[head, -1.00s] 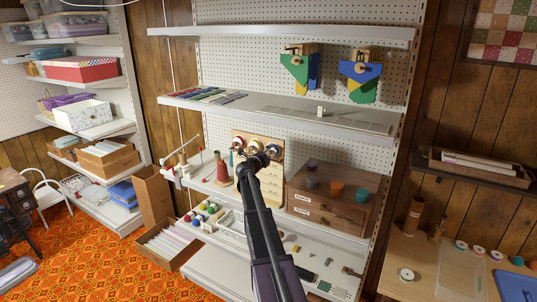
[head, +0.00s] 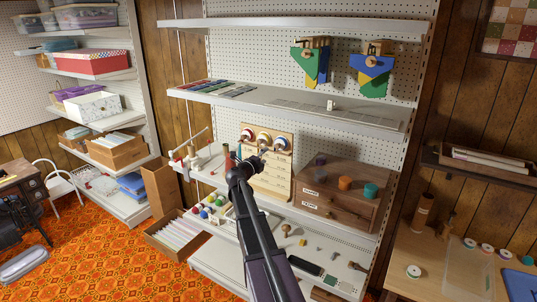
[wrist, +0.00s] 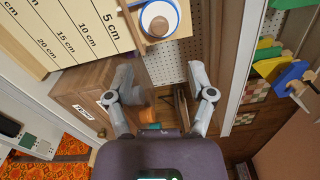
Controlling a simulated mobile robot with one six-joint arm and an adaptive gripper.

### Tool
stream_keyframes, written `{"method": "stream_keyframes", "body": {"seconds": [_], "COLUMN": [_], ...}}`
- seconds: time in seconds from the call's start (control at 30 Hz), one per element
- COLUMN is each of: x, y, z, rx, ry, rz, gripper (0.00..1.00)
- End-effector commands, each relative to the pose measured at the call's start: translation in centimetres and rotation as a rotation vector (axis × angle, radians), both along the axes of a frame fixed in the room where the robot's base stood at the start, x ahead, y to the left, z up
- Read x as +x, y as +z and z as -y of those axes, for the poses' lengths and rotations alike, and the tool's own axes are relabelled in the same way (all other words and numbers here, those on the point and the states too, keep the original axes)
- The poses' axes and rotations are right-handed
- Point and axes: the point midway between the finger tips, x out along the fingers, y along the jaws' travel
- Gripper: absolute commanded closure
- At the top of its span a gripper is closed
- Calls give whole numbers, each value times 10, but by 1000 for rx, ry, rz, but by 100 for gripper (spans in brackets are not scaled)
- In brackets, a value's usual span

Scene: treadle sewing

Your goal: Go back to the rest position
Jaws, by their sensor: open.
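My gripper (wrist: 163,88) is open and empty in the wrist view, with its two grey fingers wide apart. Between and beyond them show an orange cup (wrist: 146,113) and part of the wooden drawer box (wrist: 75,95). A spool with a blue rim (wrist: 160,18) on the measuring board (wrist: 75,28) is at the top of the wrist view. In the head view my dark arm rises from the bottom centre to in front of the shelving. There the fingers cannot be made out. The measuring board (head: 270,175) with its spools stands behind the arm's upper end.
The wooden drawer box (head: 340,200) with cups on top is right of my arm. A red cone (head: 227,157) and several thread balls are to the left. An upper shelf (head: 285,105) spans above. A worktable (head: 440,265) is at right. Orange carpet (head: 110,245) is open at left.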

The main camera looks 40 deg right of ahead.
Motion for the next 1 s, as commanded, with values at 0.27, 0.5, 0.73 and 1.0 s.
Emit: {"method": "stream_keyframes", "body": {"seconds": [0.27, 0.5, 0.73, 1.0], "x": [-3, -3, -3, -10], "y": [0, 0, 0, -8], "z": [-8, -8, -8, -18], "rx": [0, 0, 0, 75], "ry": [0, 0, 0, -11], "rz": [0, 0, 0, 93], "gripper": [30, 30, 30, 30]}}
